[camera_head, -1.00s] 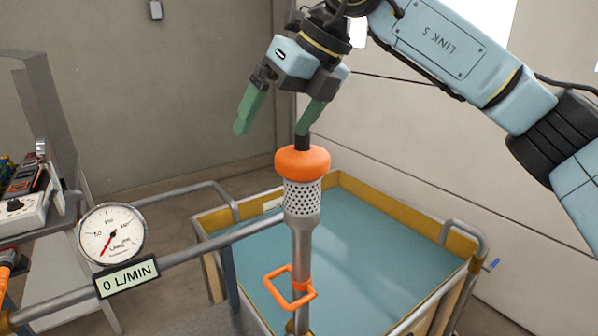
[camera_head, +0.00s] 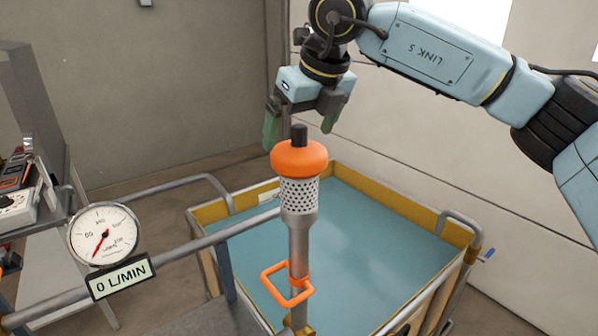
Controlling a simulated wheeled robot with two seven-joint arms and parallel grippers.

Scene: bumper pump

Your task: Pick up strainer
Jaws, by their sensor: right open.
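The strainer (camera_head: 299,193) is a perforated metal cylinder with an orange rounded collar (camera_head: 299,158) and a dark stub on top. It stands upright on a metal pipe (camera_head: 299,238) with an orange square handle (camera_head: 286,284) lower down. My right gripper (camera_head: 299,130) is open, with its green fingers pointing down. It is above the collar in the picture, one finger to each side of the dark stub. I cannot tell if the fingers touch anything; they look apart from the stub. My left gripper is not in view.
A wooden-framed tank (camera_head: 405,207) with teal water or lining lies behind the strainer. A round gauge (camera_head: 104,234) and a "0 L/MIN" display (camera_head: 121,276) sit on a rail at left. A shelf with tools (camera_head: 18,185) stands at the far left.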

